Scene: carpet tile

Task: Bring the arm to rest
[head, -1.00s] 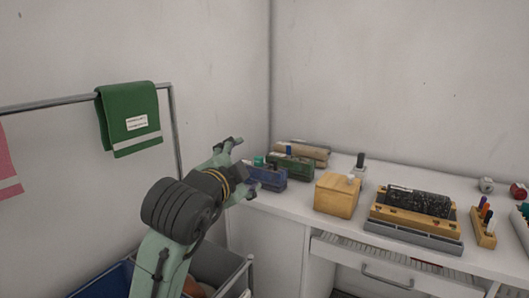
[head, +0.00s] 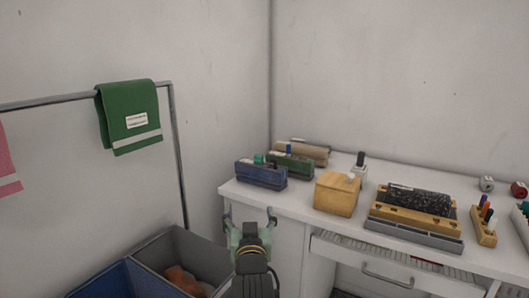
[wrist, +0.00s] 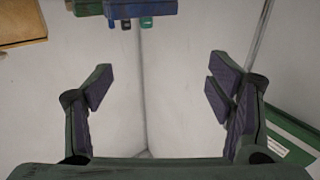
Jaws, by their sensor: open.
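My gripper (head: 250,222) is at the lower middle of the head view, in front of the desk's left front corner. Its two fingers are spread apart, pointing up in the picture. In the wrist view my gripper (wrist: 158,85) is open, with only bare wall between its fingers. Nothing is held. Part of my arm shows below it at the bottom edge of the head view.
A white desk (head: 290,203) carries a blue box (head: 260,174), a green box (head: 291,165), a wooden box (head: 337,194) and a tray of books. Grey (head: 185,250) and blue bins stand lower left. A green towel (head: 130,118) hangs on a rail.

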